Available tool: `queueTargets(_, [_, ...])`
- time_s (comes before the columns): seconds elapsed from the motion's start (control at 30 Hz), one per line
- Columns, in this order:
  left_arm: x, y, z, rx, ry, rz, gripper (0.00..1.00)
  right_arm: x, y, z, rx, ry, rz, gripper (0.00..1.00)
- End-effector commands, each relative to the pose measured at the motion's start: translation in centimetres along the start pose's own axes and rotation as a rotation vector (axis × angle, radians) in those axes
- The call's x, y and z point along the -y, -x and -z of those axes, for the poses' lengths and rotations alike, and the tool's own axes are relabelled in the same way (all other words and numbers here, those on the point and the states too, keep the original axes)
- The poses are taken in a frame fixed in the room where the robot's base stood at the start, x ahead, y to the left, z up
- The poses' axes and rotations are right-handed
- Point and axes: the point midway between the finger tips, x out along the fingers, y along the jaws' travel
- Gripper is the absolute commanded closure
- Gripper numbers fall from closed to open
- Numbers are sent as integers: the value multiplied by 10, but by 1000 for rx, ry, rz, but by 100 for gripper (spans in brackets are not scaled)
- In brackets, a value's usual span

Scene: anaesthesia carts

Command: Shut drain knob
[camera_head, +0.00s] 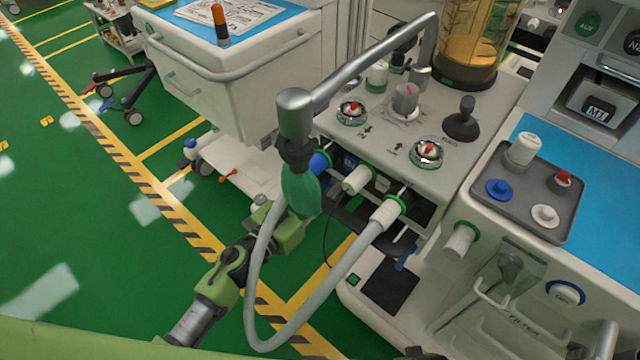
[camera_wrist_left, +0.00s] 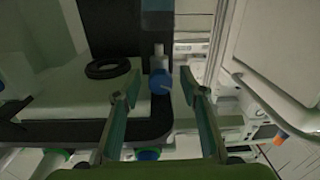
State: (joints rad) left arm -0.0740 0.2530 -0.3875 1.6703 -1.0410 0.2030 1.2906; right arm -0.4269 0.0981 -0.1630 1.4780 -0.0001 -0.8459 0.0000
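A blue knob (camera_wrist_left: 160,82) on a short pale stem hangs in the middle of the left wrist view, between the fingertips but apart from them as far as I can tell. I take it to be the drain knob. My left gripper (camera_wrist_left: 160,92) is open, one finger on each side of the knob. In the head view my left arm reaches up from the bottom, and the green gripper body (camera_head: 288,228) is partly hidden behind the breathing bag and hose. A blue part (camera_head: 320,163) shows beside the bag there; I cannot tell whether it is the same knob. My right gripper is out of view.
The green breathing bag (camera_head: 301,188) and the looping grey hose (camera_head: 258,290) hang close to my left gripper. A metal arm (camera_head: 370,65) carries the bag. A white cart (camera_head: 235,85) stands behind.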

Motion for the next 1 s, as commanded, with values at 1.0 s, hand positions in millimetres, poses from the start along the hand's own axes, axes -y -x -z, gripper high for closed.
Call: queueTargets(1.0, [1, 0, 0, -16, -416, 0, 100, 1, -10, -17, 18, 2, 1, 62])
